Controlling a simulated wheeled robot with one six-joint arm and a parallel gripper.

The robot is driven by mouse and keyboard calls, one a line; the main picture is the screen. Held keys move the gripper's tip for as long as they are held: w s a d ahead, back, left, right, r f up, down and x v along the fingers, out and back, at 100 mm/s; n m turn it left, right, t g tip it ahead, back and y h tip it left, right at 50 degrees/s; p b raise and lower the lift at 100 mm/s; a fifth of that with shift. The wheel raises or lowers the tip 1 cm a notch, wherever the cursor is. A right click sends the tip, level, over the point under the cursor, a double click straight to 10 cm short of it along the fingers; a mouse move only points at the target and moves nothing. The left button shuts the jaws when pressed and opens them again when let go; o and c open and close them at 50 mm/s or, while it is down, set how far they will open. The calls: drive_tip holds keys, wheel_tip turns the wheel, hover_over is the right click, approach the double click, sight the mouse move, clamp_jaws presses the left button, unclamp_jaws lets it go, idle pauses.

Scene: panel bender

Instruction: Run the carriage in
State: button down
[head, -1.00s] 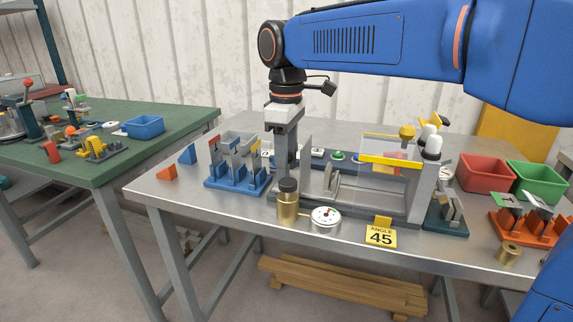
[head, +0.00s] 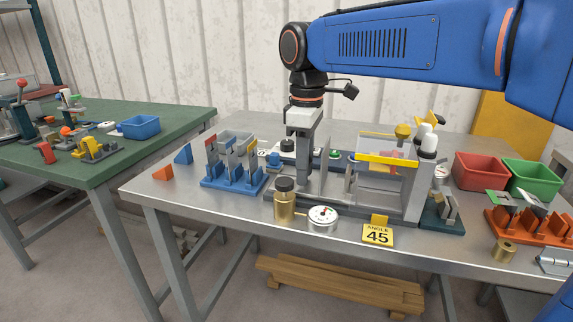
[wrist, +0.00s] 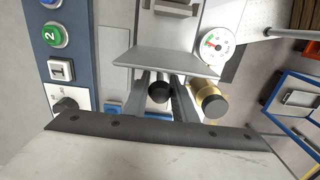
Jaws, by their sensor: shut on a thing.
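The panel bender (head: 412,205) stands on the steel table, with a yellow-edged clear guard (head: 385,158) over its right part. Its carriage shows as an upright grey plate (head: 325,160) at the left end of the bed; the plate also shows in the wrist view (wrist: 165,62). My gripper (head: 303,178) points down just left of the plate. In the wrist view my gripper (wrist: 162,98) has its fingers on both sides of a black round knob (wrist: 159,92) in front of the plate, shut on it. The fingertips are partly hidden in the head view.
A brass cylinder with a black cap (head: 284,203) and a round dial (head: 322,217) stand close in front of my gripper. A blue rack (head: 233,182) is to the left. Buttons (wrist: 53,36) line the panel behind. Red (head: 481,172) and green (head: 532,176) bins are at right.

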sight(336, 188)
drive_tip(key=d, duration=0.2)
drive_tip(key=s+d, duration=0.1)
drive_tip(key=d, duration=0.1)
drive_tip(key=s+d, duration=0.1)
drive_tip(key=d, duration=0.1)
drive_tip(key=shift+s+d, duration=0.25)
drive_tip(key=shift+d, duration=0.15)
drive_tip(key=c, duration=1.5)
unclamp_jaws()
drive_tip(key=shift+d, duration=0.15)
drive_tip(key=shift+o, duration=0.2)
wheel_tip(336, 188, up, 17)
drive_tip(key=shift+r, duration=0.2)
